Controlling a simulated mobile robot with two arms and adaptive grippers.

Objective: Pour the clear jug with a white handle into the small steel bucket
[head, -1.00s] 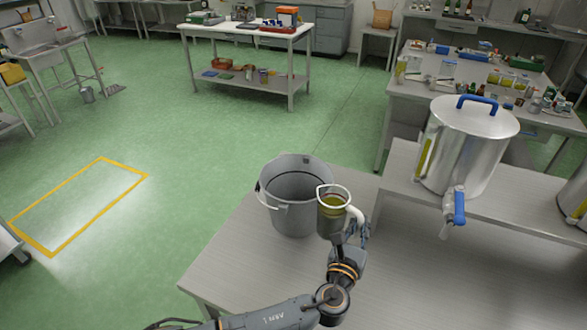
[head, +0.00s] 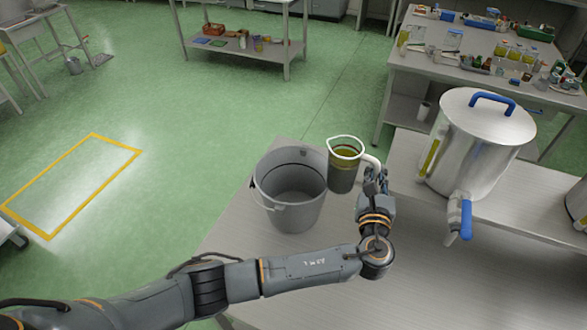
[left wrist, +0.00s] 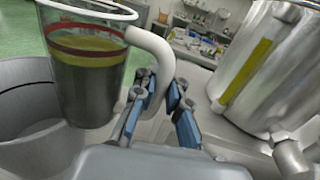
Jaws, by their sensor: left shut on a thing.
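The clear jug (head: 343,172) with a white handle holds a yellow-green liquid and looks about upright. My left gripper (head: 374,180) is shut on its white handle. In the left wrist view the jug (left wrist: 88,85) is at the left, with the handle between my gripper fingers (left wrist: 158,100). The small steel bucket (head: 288,205) stands on the table just left of the jug, open at the top, and it looks empty. The jug is beside the bucket's right rim; in the left wrist view it covers part of the bucket (left wrist: 25,105). My right gripper is not in view.
A large steel tank (head: 470,145) with a blue lid handle and a blue-levered tap (head: 460,218) stands on a raised bench to the right. The grey table (head: 300,250) has bare room in front of the bucket. Another bench (head: 480,85) behind holds bottles.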

